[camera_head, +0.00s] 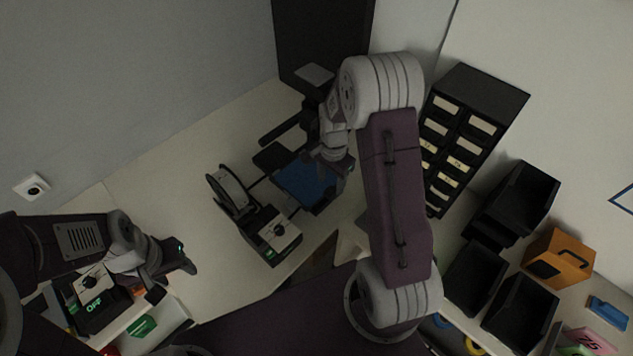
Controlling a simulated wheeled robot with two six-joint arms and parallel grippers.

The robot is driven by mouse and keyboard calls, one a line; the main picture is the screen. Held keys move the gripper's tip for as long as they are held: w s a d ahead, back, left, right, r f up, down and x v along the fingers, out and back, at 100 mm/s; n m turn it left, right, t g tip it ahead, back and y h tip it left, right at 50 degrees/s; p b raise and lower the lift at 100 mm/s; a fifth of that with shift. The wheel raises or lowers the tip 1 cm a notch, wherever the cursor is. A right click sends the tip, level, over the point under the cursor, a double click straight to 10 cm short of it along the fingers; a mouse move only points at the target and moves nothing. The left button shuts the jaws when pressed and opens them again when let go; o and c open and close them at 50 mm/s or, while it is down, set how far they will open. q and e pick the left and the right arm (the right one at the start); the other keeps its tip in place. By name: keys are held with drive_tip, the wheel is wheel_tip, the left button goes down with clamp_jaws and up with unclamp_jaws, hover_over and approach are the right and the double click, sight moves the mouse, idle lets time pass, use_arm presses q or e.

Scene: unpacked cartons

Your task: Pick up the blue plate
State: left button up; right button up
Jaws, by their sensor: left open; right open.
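The blue plate (299,181) lies flat on the dark bed of a black machine, which looks like a 3D printer, near the middle of the view. My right gripper (337,170) is open, over the plate's upper right part, and hides some of it. I cannot tell whether the fingers touch the plate. My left gripper (173,279) is open and empty at the lower left, well apart from the plate.
A spool (231,190) and a control box with a knob (272,235) stand left of and below the plate. A black drawer cabinet (479,107), black bins (520,311) and an orange box (558,258) are at right. The pale surface (165,190) at left is clear.

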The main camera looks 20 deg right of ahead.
sight(330, 190)
wheel_tip(330, 190, down, 3)
drive_tip(key=shift+s+r, duration=0.1)
drive_tip(key=shift+r, duration=0.05)
drive_tip(key=shift+f, duration=0.3)
use_arm(q)
drive_tip(key=shift+r, duration=0.5)
use_arm(e)
drive_tip(key=shift+f, duration=0.1)
clamp_jaws()
